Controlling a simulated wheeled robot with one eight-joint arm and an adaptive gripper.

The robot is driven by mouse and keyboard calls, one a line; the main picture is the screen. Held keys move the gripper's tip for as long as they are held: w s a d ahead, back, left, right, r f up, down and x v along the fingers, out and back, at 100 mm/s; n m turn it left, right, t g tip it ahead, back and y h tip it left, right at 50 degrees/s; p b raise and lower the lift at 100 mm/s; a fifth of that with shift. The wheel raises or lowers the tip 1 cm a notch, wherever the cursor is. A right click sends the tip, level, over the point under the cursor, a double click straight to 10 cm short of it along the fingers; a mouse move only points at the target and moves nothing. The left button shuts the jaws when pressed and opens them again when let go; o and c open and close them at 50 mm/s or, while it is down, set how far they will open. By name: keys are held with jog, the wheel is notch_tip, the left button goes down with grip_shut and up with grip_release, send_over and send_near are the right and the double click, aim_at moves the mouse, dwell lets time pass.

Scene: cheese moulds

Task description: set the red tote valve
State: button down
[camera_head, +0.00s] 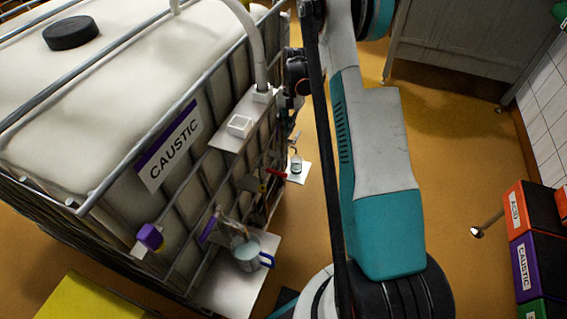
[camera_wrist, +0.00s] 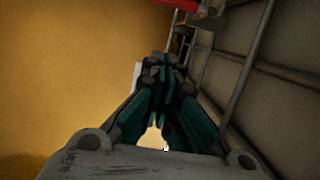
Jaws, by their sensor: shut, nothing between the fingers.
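The red valve handle (camera_head: 276,173) is on the front of the large white caustic tote (camera_head: 130,60), at the outer side of its cage. It is small in the head view and its exact angle is hard to tell. A red part (camera_wrist: 195,5), probably the same handle, is cut off by the top edge of the wrist view. My gripper (camera_wrist: 165,62) is shut and empty beside the cage bars, with the red part beyond its fingertips and apart from them. In the head view, my arm covers part of the area and the fingertips cannot be made out.
A purple valve handle (camera_head: 210,226) is nearer on the tote. A jug (camera_head: 246,254) stands on a shelf (camera_head: 222,282) below it. A small container (camera_head: 296,166) sits on a farther shelf. Labelled boxes (camera_head: 528,210) are at right. Yellow floor between is mostly free.

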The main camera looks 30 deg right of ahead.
jog(key=s+a+f+b, duration=0.2)
jog(key=f, duration=0.3)
jog(key=s+a+f+b, duration=0.2)
jog(key=a+f, duration=0.1)
jog(key=f, duration=0.3)
jog(key=shift+w+a+f, duration=0.1)
jog(key=shift+a, duration=0.05)
